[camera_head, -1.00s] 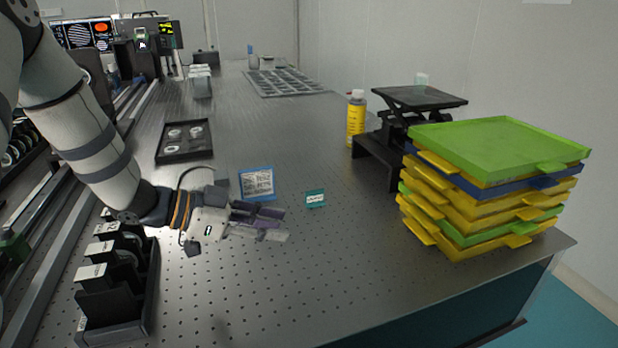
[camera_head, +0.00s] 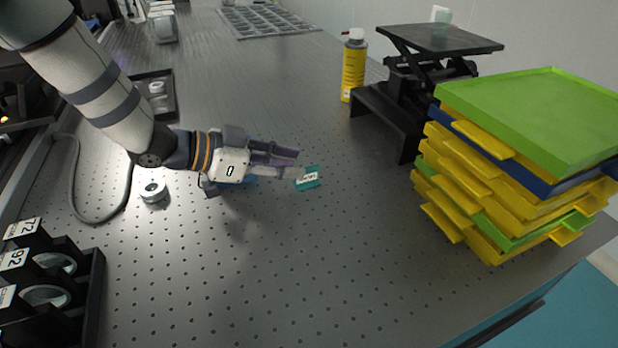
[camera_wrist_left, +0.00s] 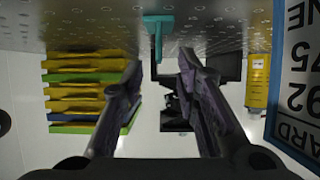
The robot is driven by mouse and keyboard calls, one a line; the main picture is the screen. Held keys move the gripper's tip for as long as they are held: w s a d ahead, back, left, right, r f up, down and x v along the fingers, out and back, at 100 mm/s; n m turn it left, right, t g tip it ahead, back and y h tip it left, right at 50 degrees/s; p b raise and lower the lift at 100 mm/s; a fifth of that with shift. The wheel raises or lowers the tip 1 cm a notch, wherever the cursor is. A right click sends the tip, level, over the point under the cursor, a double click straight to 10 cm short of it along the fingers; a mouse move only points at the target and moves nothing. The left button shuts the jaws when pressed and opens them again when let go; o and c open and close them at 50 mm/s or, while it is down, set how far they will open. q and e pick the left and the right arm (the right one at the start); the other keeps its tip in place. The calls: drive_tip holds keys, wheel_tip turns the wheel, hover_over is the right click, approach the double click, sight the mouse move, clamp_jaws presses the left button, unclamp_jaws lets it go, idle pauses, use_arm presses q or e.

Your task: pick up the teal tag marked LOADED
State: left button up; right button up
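The teal tag (camera_head: 310,183) has a white label and stands on the perforated table top. Its lettering is too small to read surely. My left gripper (camera_head: 298,163) is just left of the tag, its fingertips close to it. In the left wrist view, which appears upside down, the tag (camera_wrist_left: 158,28) stands ahead of the gap between the fingers. The left gripper (camera_wrist_left: 159,62) is open there, with nothing between its fingers. My right gripper is in neither view.
A blue-framed sign (camera_wrist_left: 286,75) stands close beside the left gripper. Stacked green, blue and yellow trays (camera_head: 530,120) stand at right. A black lift stand (camera_head: 420,85) and yellow bottle (camera_head: 353,68) stand behind. A black rack (camera_head: 90,300) is front left. The front middle is clear.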

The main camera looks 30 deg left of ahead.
sight(306, 168)
use_arm(q)
drive_tip(key=x, duration=0.2)
drive_tip(key=b+x, duration=0.1)
drive_tip(key=x, duration=0.1)
drive_tip(key=shift+d+f, duration=0.15)
drive_tip(key=shift+f, duration=0.2)
drive_tip(key=shift+w+r, duration=0.1)
drive_tip(key=shift+r, duration=0.05)
clamp_jaws()
drive_tip(key=shift+r, duration=0.15)
